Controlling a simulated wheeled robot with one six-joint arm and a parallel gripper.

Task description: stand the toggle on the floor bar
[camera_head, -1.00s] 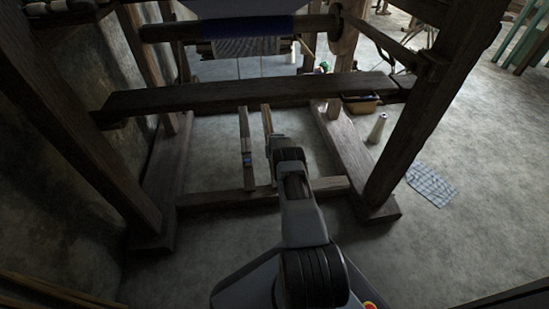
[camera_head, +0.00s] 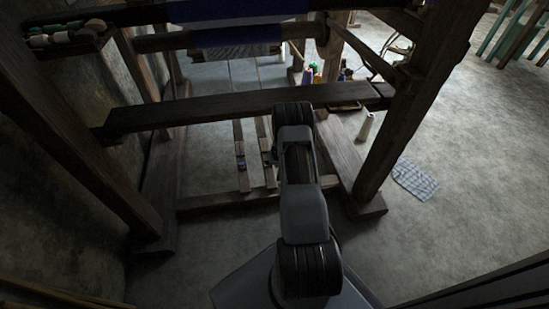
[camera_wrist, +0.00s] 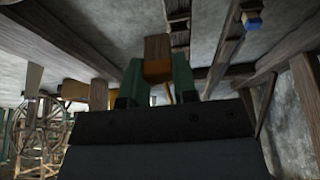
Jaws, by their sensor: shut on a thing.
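In the wrist view my gripper (camera_wrist: 158,80) has its two green fingers shut on a small brown wooden block, the toggle (camera_wrist: 157,47), whose lower part looks orange-brown. It is held up between the fingertips. In the head view my own arm hides most of the gripper and the toggle. The floor bar (camera_head: 225,201) runs low across the front of the loom, near the floor. My arm covers part of it toward its right end. I cannot tell the gap between the toggle and the bar.
Two narrow treadles (camera_head: 239,150) run back from the floor bar, one with a blue piece on it. A thick crossbeam (camera_head: 210,112) spans above them. Loom posts (camera_head: 425,100) stand at the sides. A white cone (camera_head: 366,127) and a checked cloth (camera_head: 415,180) are on the right floor.

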